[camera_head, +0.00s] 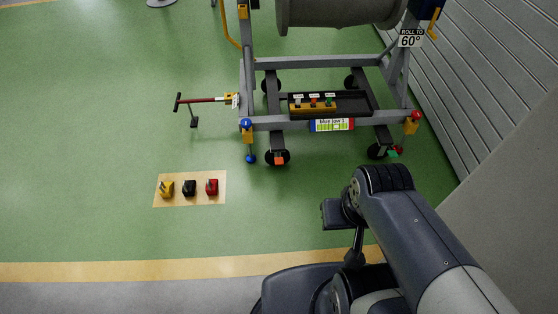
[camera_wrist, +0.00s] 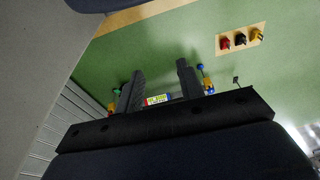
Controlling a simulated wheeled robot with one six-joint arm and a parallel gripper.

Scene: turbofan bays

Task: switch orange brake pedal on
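The orange brake pedal (camera_head: 279,160) is a small orange block at the dark caster on the front left of the grey wheeled stand (camera_head: 275,122). Whether it is up or pressed is too small to tell. A green pedal (camera_head: 393,153) sits at the front right caster. My gripper (camera_wrist: 160,68) shows in the wrist view with its two dark fingers apart and nothing between them. It is apart from the stand. I cannot make out the orange pedal in the wrist view. In the head view my arm is at the lower right, and the fingers cannot be made out.
The stand carries a black tray (camera_head: 357,101) and a "blue low 1" label (camera_head: 332,125). A red-handled tow bar (camera_head: 203,100) sticks out left. A tan mat (camera_head: 218,200) holds yellow, black and red items. Ribbed wall panels (camera_head: 490,80) stand right. Green floor in front is clear.

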